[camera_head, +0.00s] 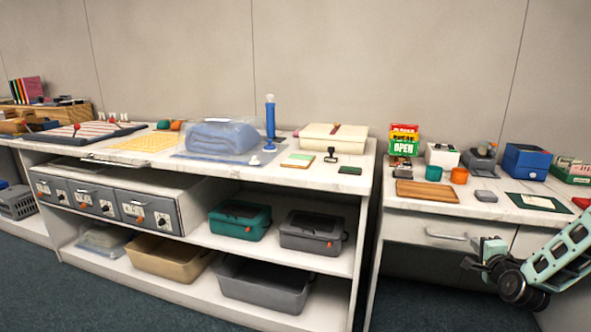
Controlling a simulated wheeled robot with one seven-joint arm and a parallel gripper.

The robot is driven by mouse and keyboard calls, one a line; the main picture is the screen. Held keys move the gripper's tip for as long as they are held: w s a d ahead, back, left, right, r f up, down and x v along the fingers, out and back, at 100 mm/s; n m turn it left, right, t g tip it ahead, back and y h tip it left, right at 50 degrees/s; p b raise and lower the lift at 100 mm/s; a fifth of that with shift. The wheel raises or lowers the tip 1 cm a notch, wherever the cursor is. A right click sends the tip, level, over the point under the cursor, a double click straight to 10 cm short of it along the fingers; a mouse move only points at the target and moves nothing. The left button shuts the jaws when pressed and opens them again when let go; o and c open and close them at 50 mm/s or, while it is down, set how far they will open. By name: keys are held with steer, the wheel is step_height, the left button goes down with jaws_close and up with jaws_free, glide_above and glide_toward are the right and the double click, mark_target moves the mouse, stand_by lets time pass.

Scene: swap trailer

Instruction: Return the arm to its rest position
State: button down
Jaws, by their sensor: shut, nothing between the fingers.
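My gripper (474,265) is at the lower right, at the end of my mint-green arm. It is in front of the drawer front of the right-hand counter (411,226), below the counter top and close to the drawer handle (446,235) in the picture. The fingers are small and dark here and appear closed, with nothing seen between them. I cannot tell whether the gripper touches the drawer front. The upper part of my arm runs out of the picture at the right edge.
The left shelf unit (366,200) holds bins, drawers and a blue pump (270,120). Carpet (405,305) is clear below.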

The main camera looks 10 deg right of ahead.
steer(key=w+a+r+n+g+y, duration=0.2)
steer(key=w+a+n+y, duration=0.3)
steer(key=a, duration=0.7)
steer(key=s+a+r+n+g+y, duration=0.25)
steer(key=a+n, duration=0.35)
steer(key=a, duration=0.8)
steer(key=s+a+r+n+g+y, duration=0.1)
steer(key=s+a+r+n+g, duration=0.4)
steer(key=a, duration=0.9)
steer(key=s+a+r+n+g+h, duration=0.15)
steer(key=s+a+n, duration=0.25)
steer(key=s, duration=0.5)
steer(key=s+a+r+n+g, duration=0.2)
steer(key=s+a+n, duration=0.2)
steer(key=s, duration=0.5)
steer(key=s+a+r+n+g, duration=0.15)
steer(key=s+a+n, duration=0.3)
steer(key=s, duration=0.45)
step_height(320, 180, up, 17)
steer(key=p, duration=1.7)
steer(key=shift+s+g+h, duration=0.3)
steer(key=shift+s+g, duration=0.1)
steer(key=shift+g, duration=0.05)
steer(key=shift+d, duration=0.15)
